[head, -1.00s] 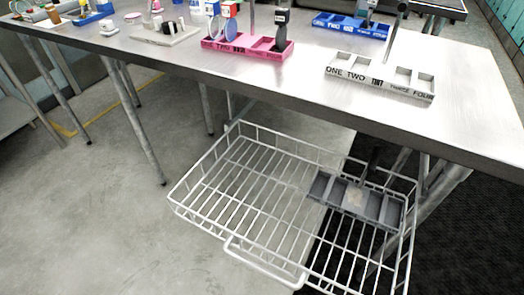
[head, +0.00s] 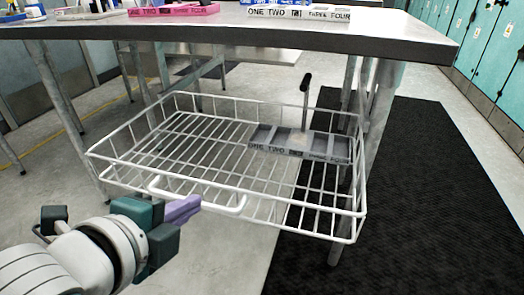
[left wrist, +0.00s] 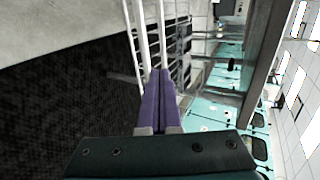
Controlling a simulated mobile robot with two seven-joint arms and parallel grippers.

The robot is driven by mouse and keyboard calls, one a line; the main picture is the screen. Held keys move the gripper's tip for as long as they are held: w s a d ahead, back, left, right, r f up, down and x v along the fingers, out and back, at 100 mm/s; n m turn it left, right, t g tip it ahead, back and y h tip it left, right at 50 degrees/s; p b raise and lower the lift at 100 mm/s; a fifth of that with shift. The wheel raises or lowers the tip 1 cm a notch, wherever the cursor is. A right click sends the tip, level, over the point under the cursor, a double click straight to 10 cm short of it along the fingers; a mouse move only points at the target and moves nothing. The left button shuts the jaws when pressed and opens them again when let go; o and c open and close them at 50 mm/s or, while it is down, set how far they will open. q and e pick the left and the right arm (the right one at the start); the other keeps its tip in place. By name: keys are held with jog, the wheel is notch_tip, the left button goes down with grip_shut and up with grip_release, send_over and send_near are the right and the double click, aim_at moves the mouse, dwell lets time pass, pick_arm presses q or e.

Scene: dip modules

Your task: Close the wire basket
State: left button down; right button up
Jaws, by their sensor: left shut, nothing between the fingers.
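The white wire basket (head: 105,172) is pulled out below the steel table, open toward me. Its looped front handle (head: 222,209) sticks out at the front. My left gripper (head: 198,201) is shut and empty, with its purple fingertips close to the handle's left part; I cannot tell whether they touch. In the left wrist view the purple fingers (left wrist: 160,85) lie together, pointing at the white basket wires (left wrist: 142,35). A grey compartment tray (head: 262,146) sits inside the basket at the right. My right gripper is not in view.
The steel table (head: 400,35) stands above the basket, with its legs around it. Pink (head: 175,10) and light grey (head: 298,14) trays sit on top. A black mat (head: 430,170) covers the floor at right. The floor at front left is free.

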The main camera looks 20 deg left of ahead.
aim_at(219, 189)
pick_arm(q)
jog(key=b+x, duration=0.2)
jog(key=x, duration=0.4)
jog(key=shift+f+b, duration=0.15)
jog(key=shift+b, duration=0.15)
jog(key=shift+w+f, duration=0.2)
jog(key=shift+w, duration=0.25)
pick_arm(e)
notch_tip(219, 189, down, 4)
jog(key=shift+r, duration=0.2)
pick_arm(q)
jog(key=shift+w, duration=0.15)
